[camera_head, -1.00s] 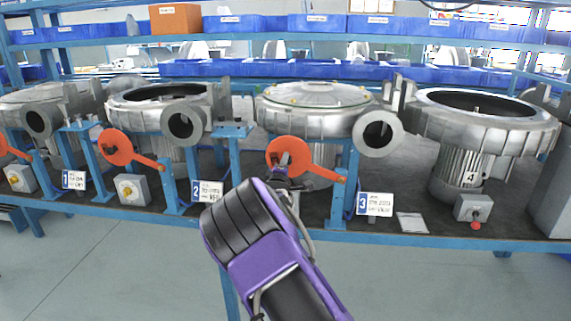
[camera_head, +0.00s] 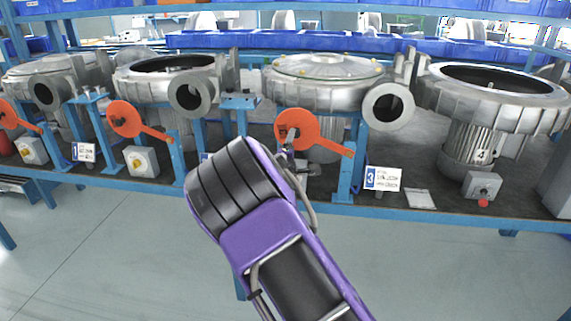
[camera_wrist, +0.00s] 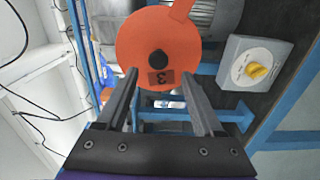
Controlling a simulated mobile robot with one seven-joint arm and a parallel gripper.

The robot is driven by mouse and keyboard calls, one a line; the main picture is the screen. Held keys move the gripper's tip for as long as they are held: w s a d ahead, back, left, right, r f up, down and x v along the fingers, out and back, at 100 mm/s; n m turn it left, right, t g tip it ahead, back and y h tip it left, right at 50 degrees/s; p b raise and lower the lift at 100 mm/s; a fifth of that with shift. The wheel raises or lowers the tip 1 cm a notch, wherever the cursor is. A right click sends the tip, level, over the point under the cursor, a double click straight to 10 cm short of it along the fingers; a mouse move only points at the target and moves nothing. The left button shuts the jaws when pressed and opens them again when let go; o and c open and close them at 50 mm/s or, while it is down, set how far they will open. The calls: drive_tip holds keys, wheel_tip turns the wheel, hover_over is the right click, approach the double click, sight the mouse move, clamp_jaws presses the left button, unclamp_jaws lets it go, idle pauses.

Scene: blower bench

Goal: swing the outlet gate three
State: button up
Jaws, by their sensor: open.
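Outlet gate three is an orange disc (camera_head: 297,130) with a flat arm (camera_head: 335,146) sloping down to the right, in front of the third blower (camera_head: 325,85) and its round outlet (camera_head: 388,106). In the wrist view the disc (camera_wrist: 140,40) carries a dark central knob and an upside-down 3 plate, and its arm (camera_wrist: 181,9) points up out of the frame. My gripper (camera_wrist: 159,76) is open and empty, its two fingers pointing at the disc's lower part. Contact cannot be told. In the head view my purple wrist hides most of the fingers.
A grey switch box with a yellow knob (camera_wrist: 258,68) stands right of the disc in the wrist view. Label card 3 (camera_head: 383,178) stands on the bench. Gate two's orange disc (camera_head: 125,118) is to the left. The bench's blue front edge (camera_head: 450,218) runs below; open floor lies before it.

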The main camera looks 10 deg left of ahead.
drive_tip(key=s, duration=1.2)
drive_tip(key=shift+s, duration=0.15)
drive_tip(key=shift+d+r, duration=0.1)
